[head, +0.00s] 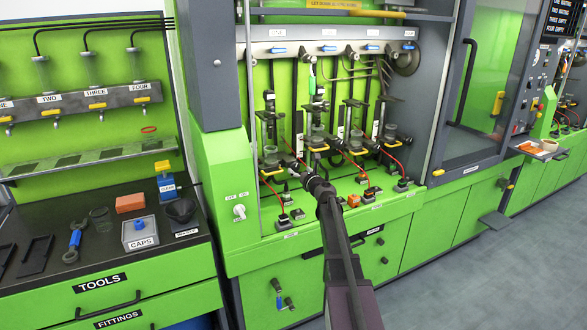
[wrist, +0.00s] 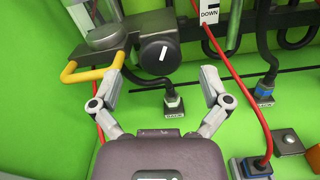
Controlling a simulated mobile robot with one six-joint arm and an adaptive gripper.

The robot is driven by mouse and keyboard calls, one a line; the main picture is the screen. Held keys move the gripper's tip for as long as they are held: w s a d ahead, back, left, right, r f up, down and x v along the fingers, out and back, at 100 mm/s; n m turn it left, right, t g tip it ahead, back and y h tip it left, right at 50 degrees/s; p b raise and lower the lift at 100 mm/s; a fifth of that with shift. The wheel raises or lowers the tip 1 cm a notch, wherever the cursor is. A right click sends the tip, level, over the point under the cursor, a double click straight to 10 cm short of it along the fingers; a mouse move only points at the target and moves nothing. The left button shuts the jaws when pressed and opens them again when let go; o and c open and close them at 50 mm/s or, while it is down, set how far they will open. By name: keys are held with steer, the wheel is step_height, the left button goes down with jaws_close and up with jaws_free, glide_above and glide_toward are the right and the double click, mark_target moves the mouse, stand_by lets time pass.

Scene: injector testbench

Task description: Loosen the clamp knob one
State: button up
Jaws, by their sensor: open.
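A round black knob (wrist: 160,53) with a white mark, apparently clamp knob one, is on the clamp bracket in the upper middle of the wrist view. My gripper (wrist: 163,75) is open, its two grey fingers spread to either side of the knob, with gaps on both sides. I see no contact; whether the fingertips reach level with the knob I cannot tell. In the head view my gripper (head: 299,173) is at the leftmost test station, and the knob is too small to make out there.
A yellow bent handle (wrist: 92,72) runs close to the left finger. A red cable (wrist: 245,90) hangs to the right, near the right finger. A black plug (wrist: 173,103) sits below the knob. The green panel between the fingers is otherwise mostly clear.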

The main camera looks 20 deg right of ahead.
mark_target(295, 167)
steer(key=shift+w, duration=1.7)
steer(key=c, duration=1.2)
steer(key=shift+o, duration=0.2)
steer(key=shift+a, duration=0.25)
